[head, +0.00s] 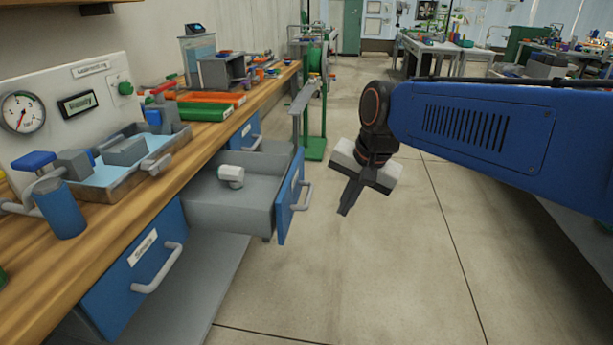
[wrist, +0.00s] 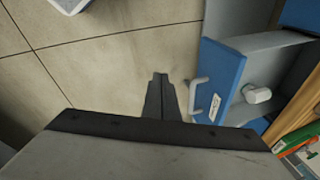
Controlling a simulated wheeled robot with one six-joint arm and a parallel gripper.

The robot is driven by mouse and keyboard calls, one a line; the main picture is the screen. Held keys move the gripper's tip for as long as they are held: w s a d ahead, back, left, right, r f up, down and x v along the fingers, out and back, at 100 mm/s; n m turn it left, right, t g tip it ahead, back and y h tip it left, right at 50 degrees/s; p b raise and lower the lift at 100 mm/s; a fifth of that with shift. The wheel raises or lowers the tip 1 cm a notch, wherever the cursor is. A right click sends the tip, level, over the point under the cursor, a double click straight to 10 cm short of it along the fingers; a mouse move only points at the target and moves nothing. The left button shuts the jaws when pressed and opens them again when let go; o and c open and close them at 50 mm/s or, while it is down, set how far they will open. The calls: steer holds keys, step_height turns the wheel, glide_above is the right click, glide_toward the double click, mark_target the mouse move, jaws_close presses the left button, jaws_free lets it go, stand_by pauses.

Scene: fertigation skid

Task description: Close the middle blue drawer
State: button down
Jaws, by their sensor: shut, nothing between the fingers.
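The middle blue drawer (head: 287,200) is pulled out from under the wooden bench. Its grey tray holds a small white and grey fitting (head: 231,176). A light grey handle (head: 303,194) is on its blue front. In the wrist view the blue front (wrist: 221,75) with its handle (wrist: 197,96) is right of the fingers, and the fitting (wrist: 257,95) lies in the tray. My gripper (head: 344,212) is shut and empty, pointing down over the open floor, to the right of the drawer front and apart from the handle. It also shows in the wrist view (wrist: 160,76).
A nearer blue drawer (head: 135,270) with a handle is at the lower left. A further blue drawer (head: 247,132) is partly visible beyond the open one. A green stand (head: 315,146) rises from the floor past it. The floor (head: 410,270) on the right is clear.

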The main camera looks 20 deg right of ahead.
mark_target(223, 167)
steer(key=w+d+r+m+g+y, duration=0.1)
steer(key=w+r+m, duration=0.1)
steer(key=w+m, duration=0.75)
steer(key=w+d+r+m+y, duration=0.2)
steer(key=w+m, duration=0.4)
steer(key=w, duration=0.6)
steer(key=x, duration=1)
steer(key=shift+s+f, duration=0.25)
steer(key=shift+s, duration=0.1)
steer(key=shift+n, duration=0.25)
steer(key=w+a, duration=0.4)
steer(key=a, duration=0.3)
steer(key=w+a, duration=0.4)
steer(key=a, duration=0.3)
steer(key=w+a, duration=0.4)
steer(key=a, duration=0.4)
steer(key=shift+w, duration=0.4)
steer(key=shift+w+a+r, duration=0.1)
steer(key=shift+w+a, duration=0.1)
steer(key=shift+a, duration=0.1)
steer(key=shift+a+r, duration=0.1)
